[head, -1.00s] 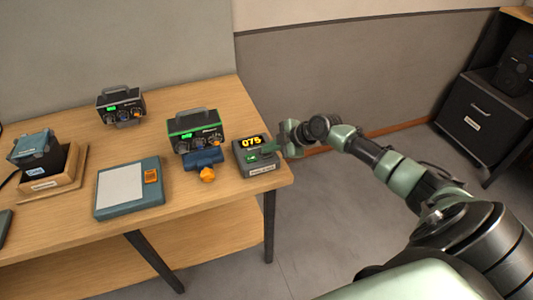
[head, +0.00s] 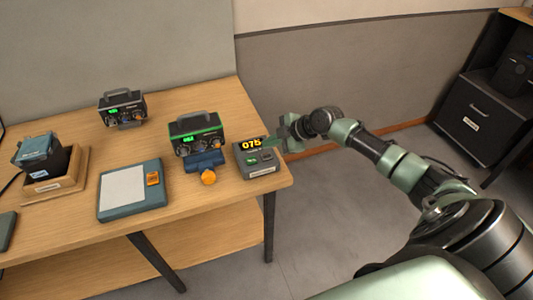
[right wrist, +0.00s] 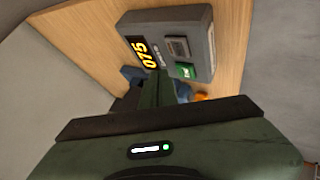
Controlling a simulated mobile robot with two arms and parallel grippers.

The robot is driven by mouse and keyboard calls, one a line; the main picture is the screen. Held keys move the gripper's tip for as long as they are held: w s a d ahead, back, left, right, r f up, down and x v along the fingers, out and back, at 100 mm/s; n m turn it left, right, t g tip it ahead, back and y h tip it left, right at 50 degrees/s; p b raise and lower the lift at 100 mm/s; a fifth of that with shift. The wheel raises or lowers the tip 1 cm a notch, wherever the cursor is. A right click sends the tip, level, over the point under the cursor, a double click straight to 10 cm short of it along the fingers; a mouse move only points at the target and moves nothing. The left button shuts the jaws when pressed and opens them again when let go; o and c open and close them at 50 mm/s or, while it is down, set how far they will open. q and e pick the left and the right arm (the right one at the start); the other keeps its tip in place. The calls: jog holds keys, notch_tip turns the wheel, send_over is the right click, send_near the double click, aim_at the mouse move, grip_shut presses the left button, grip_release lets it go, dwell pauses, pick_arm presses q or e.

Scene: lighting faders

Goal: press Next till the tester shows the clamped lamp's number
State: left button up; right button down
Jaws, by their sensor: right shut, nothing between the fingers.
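The tester (head: 262,171) is a grey box at the table's right end. Its display (head: 252,144) reads 075 in yellow, also in the right wrist view (right wrist: 145,52). It has a green button (head: 251,160) and a grey button (head: 267,156); their labels are too small to read. A green-trimmed lamp unit (head: 196,131) sits in a blue clamp (head: 205,160) with an orange knob (head: 208,177); its small green number is not surely readable. My right gripper (head: 275,144) is shut and empty, at the tester's back right, clear of the buttons. My left gripper is out of view.
Another lamp unit (head: 122,108) stands at the back. A teal pad device (head: 133,191) lies to the left, with a wooden stand holding a black and teal device (head: 40,159) beyond it. The table's right edge is close beside the tester.

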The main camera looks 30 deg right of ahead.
jog(key=shift+r+p, duration=0.65)
jog(key=shift+r, duration=0.8)
jog(key=shift+f, duration=0.1)
